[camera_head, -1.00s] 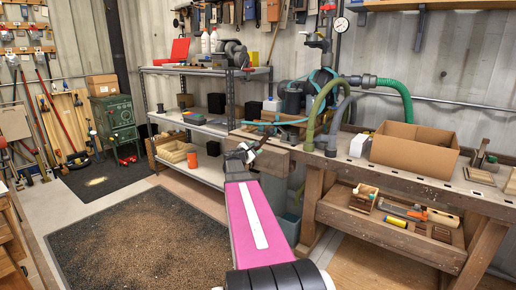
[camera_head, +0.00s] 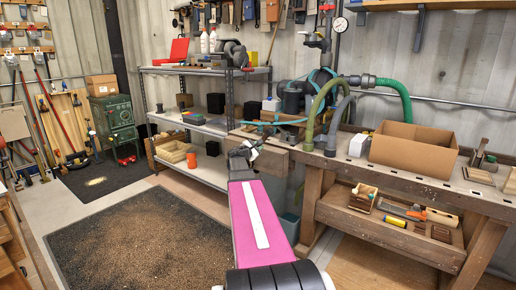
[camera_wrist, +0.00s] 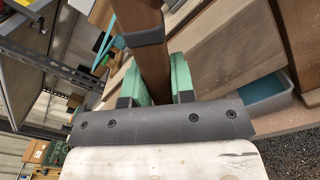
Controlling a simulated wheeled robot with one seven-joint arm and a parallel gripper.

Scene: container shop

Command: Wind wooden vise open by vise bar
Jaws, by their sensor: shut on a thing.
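The wooden vise (camera_head: 272,156) is at the left end of the workbench, its front partly hidden by my arm in the head view. My gripper (camera_wrist: 156,78) shows in the wrist view with its green fingers on both sides of the brown vise bar (camera_wrist: 152,62). It is shut on the bar, which runs up out of the picture and has a dark grey band around it. In the head view the end of my arm is at the vise's left front, and the bar is hard to make out.
The workbench (camera_head: 410,180) holds an open cardboard box (camera_head: 412,152); hoses rise behind the vise. A metal shelf (camera_head: 205,125) stands left of it. A bluish bin (camera_wrist: 268,91) lies below the bench.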

